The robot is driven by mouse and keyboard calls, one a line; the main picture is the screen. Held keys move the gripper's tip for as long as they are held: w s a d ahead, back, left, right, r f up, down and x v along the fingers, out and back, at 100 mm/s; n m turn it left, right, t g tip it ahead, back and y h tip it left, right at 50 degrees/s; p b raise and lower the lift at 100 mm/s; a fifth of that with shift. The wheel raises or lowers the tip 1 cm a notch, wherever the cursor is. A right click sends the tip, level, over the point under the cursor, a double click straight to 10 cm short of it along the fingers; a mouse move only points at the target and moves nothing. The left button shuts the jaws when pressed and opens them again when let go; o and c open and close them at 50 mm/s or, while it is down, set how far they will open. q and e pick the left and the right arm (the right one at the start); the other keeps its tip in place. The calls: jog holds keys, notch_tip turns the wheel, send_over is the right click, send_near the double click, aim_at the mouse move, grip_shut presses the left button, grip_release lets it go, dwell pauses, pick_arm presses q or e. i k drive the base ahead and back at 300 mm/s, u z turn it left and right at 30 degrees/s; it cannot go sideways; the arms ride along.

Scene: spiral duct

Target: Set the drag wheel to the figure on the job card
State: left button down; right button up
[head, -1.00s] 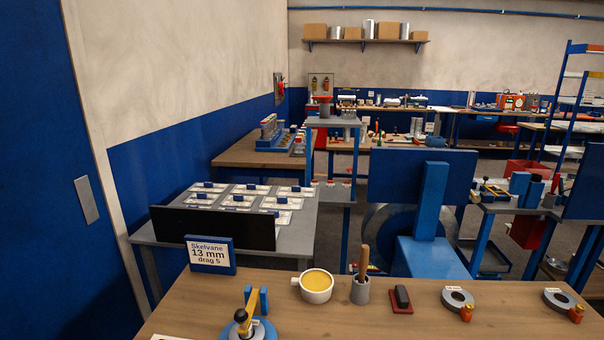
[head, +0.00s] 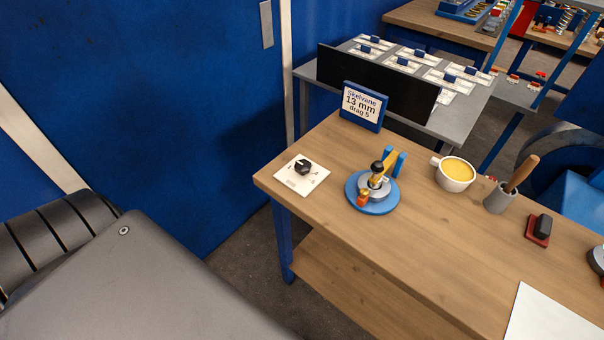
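The job card (head: 362,105) stands in a blue holder at the back left of the wooden bench and reads "Skelvane 13 mm drag 5". A black knob (head: 304,167) sits on a white marked plate (head: 295,182) at the bench's left end; it looks like the drag wheel, but its setting is too small to read. A round blue base (head: 372,203) with a grey ring, a yellow-and-black part and blue uprights stands to its right. Neither of my grippers shows in the head view.
A cup of yellow liquid (head: 455,174), a grey pot with a wooden handle (head: 499,199), and a black block on a red pad (head: 538,229) stand along the bench. A white sheet (head: 553,318) lies at the front right. The bench's front middle is clear.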

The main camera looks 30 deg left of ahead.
aim_at(303, 167)
jog(key=u, duration=0.2)
jog(key=k, duration=0.9)
jog(key=z, duration=0.45)
